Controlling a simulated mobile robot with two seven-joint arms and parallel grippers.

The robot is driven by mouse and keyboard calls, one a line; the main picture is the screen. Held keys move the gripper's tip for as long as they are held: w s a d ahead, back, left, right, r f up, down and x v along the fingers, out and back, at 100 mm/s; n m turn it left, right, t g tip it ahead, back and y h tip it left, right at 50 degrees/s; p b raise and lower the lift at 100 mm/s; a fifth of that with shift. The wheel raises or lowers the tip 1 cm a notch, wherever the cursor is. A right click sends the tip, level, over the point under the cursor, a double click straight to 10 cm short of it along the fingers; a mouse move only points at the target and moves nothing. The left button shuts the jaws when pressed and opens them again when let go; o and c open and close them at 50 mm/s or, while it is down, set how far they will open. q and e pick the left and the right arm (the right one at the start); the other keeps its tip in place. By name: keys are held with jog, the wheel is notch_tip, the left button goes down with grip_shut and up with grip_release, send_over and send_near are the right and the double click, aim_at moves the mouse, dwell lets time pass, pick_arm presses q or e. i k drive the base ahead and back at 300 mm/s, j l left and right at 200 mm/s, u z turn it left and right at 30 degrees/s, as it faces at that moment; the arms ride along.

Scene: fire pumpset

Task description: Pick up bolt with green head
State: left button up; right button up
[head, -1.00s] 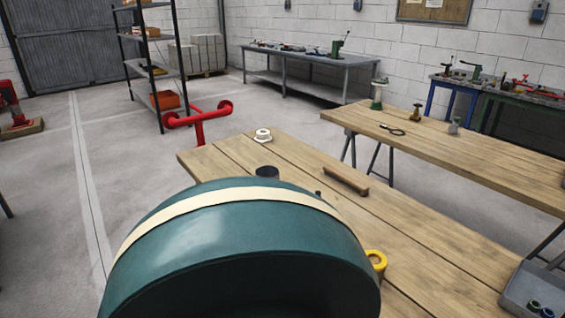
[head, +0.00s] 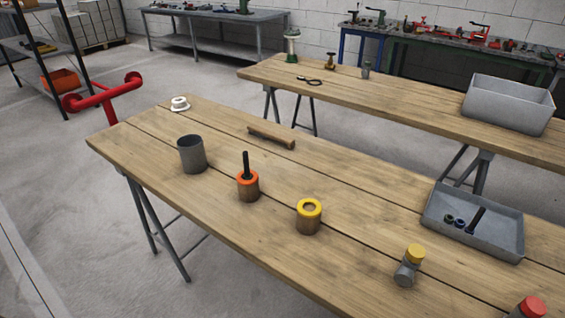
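No bolt with a plainly green head can be made out. The grey tray (head: 437,236) on the near wooden table, at the right, holds a small dark ring-like piece with a greenish tint (head: 449,218), a small dark blue one (head: 460,223) and a long dark rod (head: 476,219). They are too small to tell whether any is a bolt head. A dark rod (head: 246,165) stands upright in a brown cylinder with an orange rim (head: 248,190). Neither of my grippers is in view.
The near table (head: 220,230) also bears a grey cup (head: 192,155), a yellow-rimmed cylinder (head: 309,217), a yellow-capped grey piece (head: 409,266), a red-topped piece (head: 529,308) and a wooden bar (head: 271,137). A grey bin (head: 507,104) stands on the table behind.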

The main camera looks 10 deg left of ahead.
aim_at(247, 175)
jog(key=u, duration=0.6)
jog(key=i+j, duration=0.15)
jog(key=j, duration=0.25)
jog(key=i+j, duration=0.15)
jog(key=j, duration=0.25)
jog(key=i+j, duration=0.15)
jog(key=j, duration=0.2)
jog(key=j+z, duration=0.2)
jog(key=z, duration=0.15)
jog(key=i+j+z, duration=0.1)
jog(key=z, duration=0.25)
jog(key=j+z, duration=0.35)
